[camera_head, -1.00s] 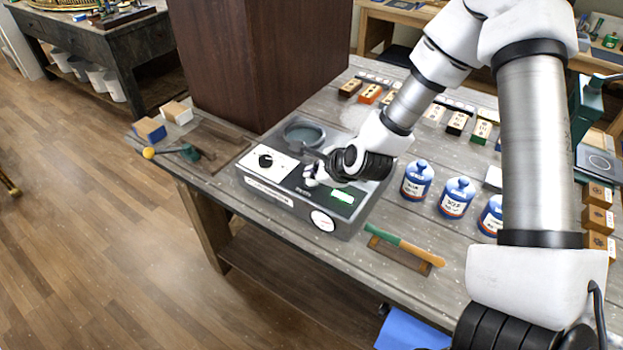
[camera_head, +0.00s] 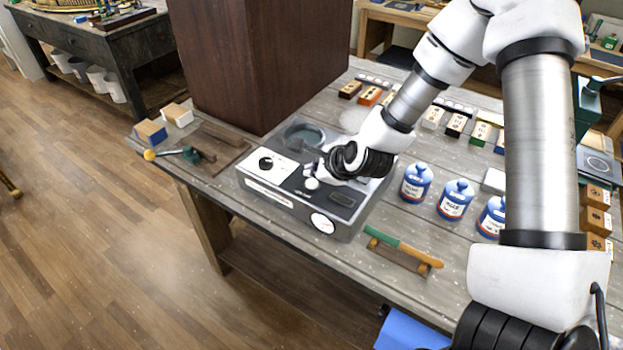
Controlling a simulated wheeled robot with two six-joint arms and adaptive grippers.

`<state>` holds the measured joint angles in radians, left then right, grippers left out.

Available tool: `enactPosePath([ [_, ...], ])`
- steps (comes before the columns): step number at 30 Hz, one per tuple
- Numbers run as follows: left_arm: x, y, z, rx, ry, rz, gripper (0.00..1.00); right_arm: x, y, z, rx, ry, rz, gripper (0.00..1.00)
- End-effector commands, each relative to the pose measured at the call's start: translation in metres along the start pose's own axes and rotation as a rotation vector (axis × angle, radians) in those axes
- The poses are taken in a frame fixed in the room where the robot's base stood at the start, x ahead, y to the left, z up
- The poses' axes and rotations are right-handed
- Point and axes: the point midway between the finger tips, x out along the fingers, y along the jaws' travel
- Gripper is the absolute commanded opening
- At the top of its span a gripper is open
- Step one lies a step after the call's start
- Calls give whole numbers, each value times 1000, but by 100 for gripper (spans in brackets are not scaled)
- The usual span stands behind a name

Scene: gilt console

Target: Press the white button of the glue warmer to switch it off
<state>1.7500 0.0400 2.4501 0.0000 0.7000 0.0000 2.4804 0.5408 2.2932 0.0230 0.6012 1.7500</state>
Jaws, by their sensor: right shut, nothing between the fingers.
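The glue warmer (camera_head: 272,204) is a grey box on the workbench with a round well at its back. Its front has a white panel with a black knob (camera_head: 265,163), a small dark display (camera_head: 342,198) and a round white dial (camera_head: 322,223). The display is unlit. The white button (camera_head: 311,184) is a small round knob between the white panel and the display. My right gripper (camera_head: 309,170) is shut and empty, its fingertips just behind and above the button. I cannot tell whether they touch it. My left gripper is not in view.
A tall dark wooden block (camera_head: 255,60) stands behind the warmer. Blue-and-white jars (camera_head: 416,182) stand to its right. Small boxes (camera_head: 151,133) and a tool sit at the left end.

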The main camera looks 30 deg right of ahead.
Motion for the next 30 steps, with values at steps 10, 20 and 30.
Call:
enactPosePath([
  [10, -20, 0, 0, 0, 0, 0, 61, -18, -13, 13, 2, 0, 0, 0],
  [20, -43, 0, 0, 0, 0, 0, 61, -42, -31, 31, 2, 0, 0, 0],
  [30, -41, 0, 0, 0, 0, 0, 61, -42, -30, 30, 1, 0, 0, 0],
])
